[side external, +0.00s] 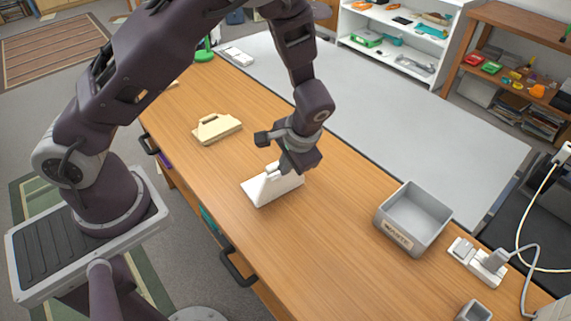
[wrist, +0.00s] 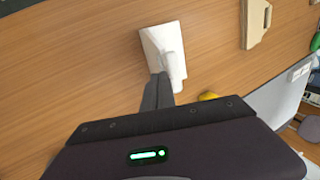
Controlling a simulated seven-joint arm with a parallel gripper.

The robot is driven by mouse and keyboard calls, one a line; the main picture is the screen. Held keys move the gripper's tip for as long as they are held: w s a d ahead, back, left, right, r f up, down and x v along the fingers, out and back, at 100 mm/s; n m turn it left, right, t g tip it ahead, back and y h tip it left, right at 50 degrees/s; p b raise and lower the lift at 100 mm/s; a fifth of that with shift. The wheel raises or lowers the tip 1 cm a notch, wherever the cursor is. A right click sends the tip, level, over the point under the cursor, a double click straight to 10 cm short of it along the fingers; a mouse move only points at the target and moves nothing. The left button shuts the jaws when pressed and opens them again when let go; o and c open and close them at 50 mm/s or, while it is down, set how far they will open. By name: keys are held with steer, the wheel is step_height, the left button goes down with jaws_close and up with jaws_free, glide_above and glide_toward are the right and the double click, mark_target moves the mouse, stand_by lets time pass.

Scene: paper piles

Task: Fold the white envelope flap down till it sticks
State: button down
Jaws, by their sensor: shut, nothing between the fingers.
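The white envelope (side external: 266,190) lies on the wooden desk below my gripper. Its flap (side external: 271,172) stands up from the body at a steep angle. My gripper (side external: 283,172) is shut, with its fingertips right by the raised flap, on the arm side of the picture's right. In the wrist view the envelope (wrist: 155,42) lies beyond the fingertips (wrist: 160,75), and the flap (wrist: 174,68) shows beside them. I cannot tell whether the fingers touch the flap. Part of the envelope's far side is hidden behind the gripper.
A cream-coloured handled block (side external: 217,128) lies on the desk to the left. A grey labelled tray (side external: 413,217) stands to the right, with a power strip (side external: 478,262) and cable beyond it. The desk around the envelope is clear. Black handles (side external: 238,268) stick out from the front edge.

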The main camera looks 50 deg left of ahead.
steer(key=shift+a, duration=0.1)
stand_by(0.3)
steer(key=a+f+h, duration=0.2)
steer(key=a+h, duration=0.1)
steer(key=a, duration=0.2)
steer(key=w+a+f+h, duration=0.1)
steer(key=a+f+h, duration=0.2)
steer(key=a, duration=0.2)
steer(key=a+f+g+h, duration=0.1)
steer(key=a+f+h, duration=0.1)
steer(key=a+h, duration=0.2)
steer(key=shift+w+a+f, duration=0.2)
steer(key=shift+a, duration=0.25)
steer(key=shift+a+f, duration=0.3)
steer(key=shift+f, duration=0.45)
steer(key=shift+a+f, duration=0.25)
steer(key=shift+f, duration=0.5)
